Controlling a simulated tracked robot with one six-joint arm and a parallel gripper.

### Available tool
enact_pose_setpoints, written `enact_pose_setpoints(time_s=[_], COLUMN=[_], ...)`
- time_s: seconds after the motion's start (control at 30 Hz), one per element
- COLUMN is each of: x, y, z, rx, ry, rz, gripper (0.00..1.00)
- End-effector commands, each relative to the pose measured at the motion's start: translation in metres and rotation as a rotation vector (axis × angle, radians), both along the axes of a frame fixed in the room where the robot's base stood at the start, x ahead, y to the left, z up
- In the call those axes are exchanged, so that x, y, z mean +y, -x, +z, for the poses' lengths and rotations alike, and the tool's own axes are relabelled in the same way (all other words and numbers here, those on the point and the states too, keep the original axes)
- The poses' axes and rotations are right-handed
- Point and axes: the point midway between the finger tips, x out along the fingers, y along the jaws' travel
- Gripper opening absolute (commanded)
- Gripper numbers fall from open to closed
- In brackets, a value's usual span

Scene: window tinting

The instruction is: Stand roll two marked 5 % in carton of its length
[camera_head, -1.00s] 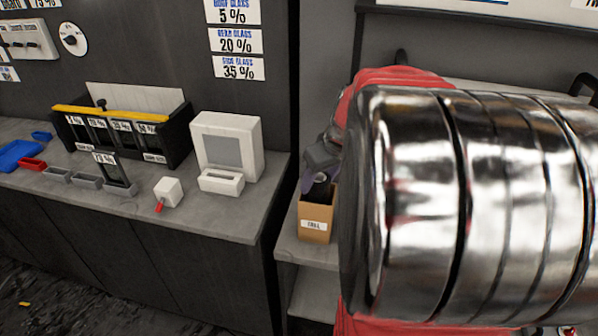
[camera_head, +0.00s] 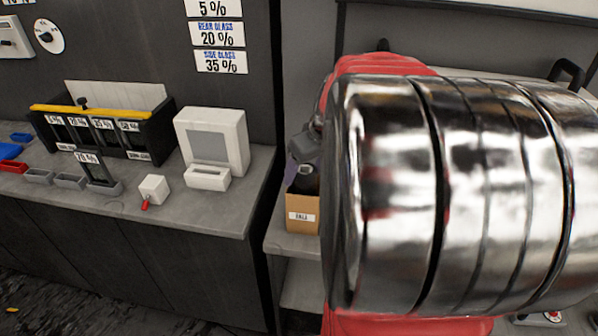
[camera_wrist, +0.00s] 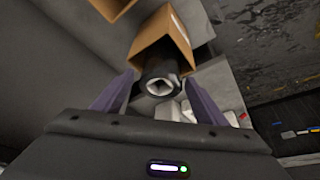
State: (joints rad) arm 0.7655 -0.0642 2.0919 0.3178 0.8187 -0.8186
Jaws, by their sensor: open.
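A cardboard carton (camera_head: 303,213) with a white label, too small to read surely, stands on the grey shelf right of the counter. A dark roll (camera_head: 306,183) stands in it with its top end above the rim. In the wrist view the roll's end (camera_wrist: 152,92), with a pale square hole, shows at the carton's mouth (camera_wrist: 170,50). My gripper (camera_wrist: 158,78) is open, its purple fingers on either side of the roll's end, with visible gaps. In the head view my arm hides most of the gripper. No percent mark on this roll is readable.
A second carton (camera_wrist: 112,5) edges into the wrist view. On the counter stand a black rack (camera_head: 105,128) with percent labels, a white monitor-like device (camera_head: 212,145), a small white block (camera_head: 154,188) and small trays. My metal arm link blocks the right side.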

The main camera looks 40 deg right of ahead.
Motion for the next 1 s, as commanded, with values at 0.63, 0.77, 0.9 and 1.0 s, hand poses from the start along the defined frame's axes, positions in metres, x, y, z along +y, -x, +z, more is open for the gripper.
enact_pose_setpoints(time_s=[0.63,0.77,0.9,1.0], x=[0.004,0.005,0.006,0.006], y=[0.038,0.042,0.043,0.043], z=[0.094,0.103,0.106,0.105], rx=[-0.003,-0.001,0.000,0.000], ry=[0.003,0.001,0.000,0.000], rz=[-0.001,0.001,0.001,0.001], gripper=[0.66,0.66,0.66,0.66])
